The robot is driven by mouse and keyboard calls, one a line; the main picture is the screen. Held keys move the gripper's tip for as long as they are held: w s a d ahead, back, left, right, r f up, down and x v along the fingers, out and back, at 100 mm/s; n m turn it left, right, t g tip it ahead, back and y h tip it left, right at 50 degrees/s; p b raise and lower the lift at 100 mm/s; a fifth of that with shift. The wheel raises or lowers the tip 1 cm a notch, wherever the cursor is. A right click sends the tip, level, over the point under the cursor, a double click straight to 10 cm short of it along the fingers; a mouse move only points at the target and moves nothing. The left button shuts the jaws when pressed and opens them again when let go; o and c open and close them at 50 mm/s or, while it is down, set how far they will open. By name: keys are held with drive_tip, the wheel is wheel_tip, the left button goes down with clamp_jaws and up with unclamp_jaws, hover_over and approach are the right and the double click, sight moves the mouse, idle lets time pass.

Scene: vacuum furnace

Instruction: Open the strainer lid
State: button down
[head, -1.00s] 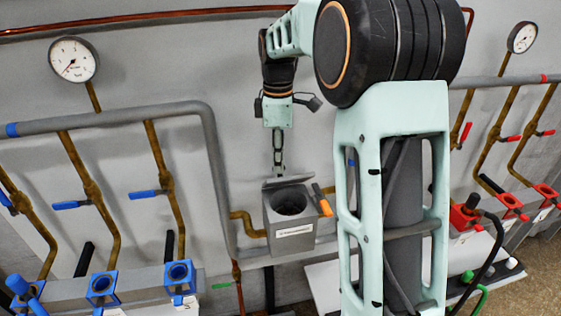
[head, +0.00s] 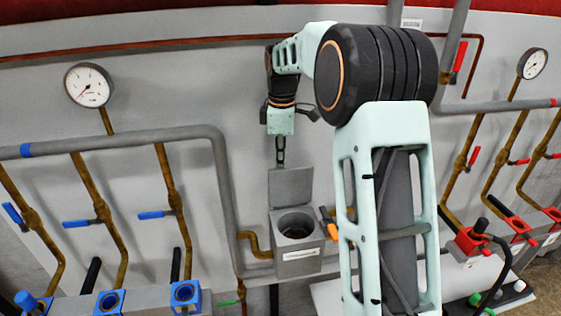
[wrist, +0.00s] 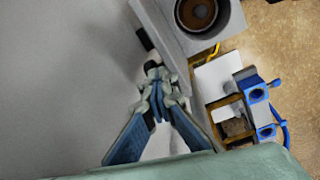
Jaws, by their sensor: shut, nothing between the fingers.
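The strainer is a grey box (head: 297,262) with a white label and a round dark opening in its top, low on the wall in the head view. Its flat grey lid (head: 290,187) stands upright behind the opening, which is uncovered. My gripper (head: 280,162) points down, shut and empty, just at the lid's top edge; I cannot tell whether it touches. In the wrist view the strainer box (wrist: 212,38) shows at the top with its opening, and my shut fingertips (wrist: 152,70) are below and left of it.
An orange-ended handle (head: 332,231) is at the box's right side. A grey pipe (head: 222,190) runs down left of the box. Blue-handled valves (head: 78,223) are at left, red-handled valves (head: 474,155) at right. The wall just left of the gripper is clear.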

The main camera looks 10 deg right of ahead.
sight(284, 172)
drive_tip(key=c, duration=2.6)
unclamp_jaws()
drive_tip(key=shift+g, duration=0.5)
drive_tip(key=f, duration=0.1)
drive_tip(key=s+f, duration=0.1)
drive_tip(key=s+d+f, duration=0.1)
drive_tip(key=shift+f, duration=0.25)
drive_tip(key=shift+c, duration=0.2)
drive_tip(key=o, duration=0.7)
drive_tip(key=shift+s+r, duration=0.1)
drive_tip(key=shift+s, duration=0.05)
drive_tip(key=shift+o, duration=1.6)
drive_tip(key=shift+w+f, duration=0.3)
drive_tip(key=shift+w, duration=0.4)
drive_tip(key=shift+s+r, duration=0.2)
drive_tip(key=shift+r, duration=0.05)
drive_tip(key=shift+w+a, duration=0.15)
drive_tip(key=shift+r, duration=0.1)
drive_tip(key=shift+a+r, duration=0.1)
drive_tip(key=shift+r, duration=0.2)
wheel_tip(284, 172, up, 11)
drive_tip(key=shift+r, duration=0.2)
